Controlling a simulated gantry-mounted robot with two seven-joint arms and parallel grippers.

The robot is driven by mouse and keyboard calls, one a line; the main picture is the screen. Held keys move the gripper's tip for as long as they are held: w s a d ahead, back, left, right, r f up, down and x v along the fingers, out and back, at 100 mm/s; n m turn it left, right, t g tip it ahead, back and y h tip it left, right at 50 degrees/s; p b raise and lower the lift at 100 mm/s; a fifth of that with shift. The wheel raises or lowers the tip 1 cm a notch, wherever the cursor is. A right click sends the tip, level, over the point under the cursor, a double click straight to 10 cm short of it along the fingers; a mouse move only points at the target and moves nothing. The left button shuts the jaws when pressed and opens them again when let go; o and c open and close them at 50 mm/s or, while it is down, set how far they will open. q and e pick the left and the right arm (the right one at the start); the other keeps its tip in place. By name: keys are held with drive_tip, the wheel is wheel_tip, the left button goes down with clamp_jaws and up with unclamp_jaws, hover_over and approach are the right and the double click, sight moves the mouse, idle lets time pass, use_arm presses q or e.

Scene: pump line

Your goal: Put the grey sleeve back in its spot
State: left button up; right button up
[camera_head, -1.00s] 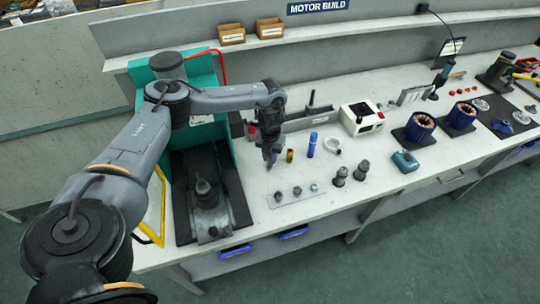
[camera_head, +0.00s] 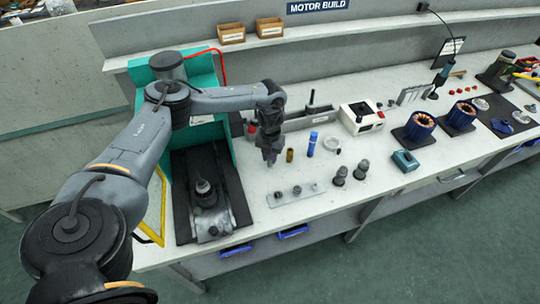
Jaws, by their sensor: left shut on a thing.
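My left gripper (camera_head: 270,157) points down over the bench, just left of a brass-coloured sleeve (camera_head: 290,155). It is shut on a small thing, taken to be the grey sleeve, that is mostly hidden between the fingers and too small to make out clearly. A pale plate with several small grey pegs or parts (camera_head: 295,195) lies in front of the gripper, nearer the bench edge. I cannot tell which place is the sleeve's spot. My right gripper is not in view.
A blue cylinder (camera_head: 312,145) and a pale ring (camera_head: 332,146) stand right of the brass sleeve. Two dark grey fittings (camera_head: 340,176) are near the front. A teal-backed press station (camera_head: 222,110) is at left. A white box (camera_head: 361,118) stands behind.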

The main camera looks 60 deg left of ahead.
use_arm(q)
drive_tip(key=shift+f, duration=0.2)
drive_tip(key=o, duration=1.1)
drive_tip(key=shift+r, duration=0.1)
wheel_tip(320, 180, up, 3)
drive_tip(key=p, duration=0.3)
wheel_tip(320, 180, up, 3)
drive_tip(key=p, duration=0.3)
drive_tip(key=shift+p, duration=0.3)
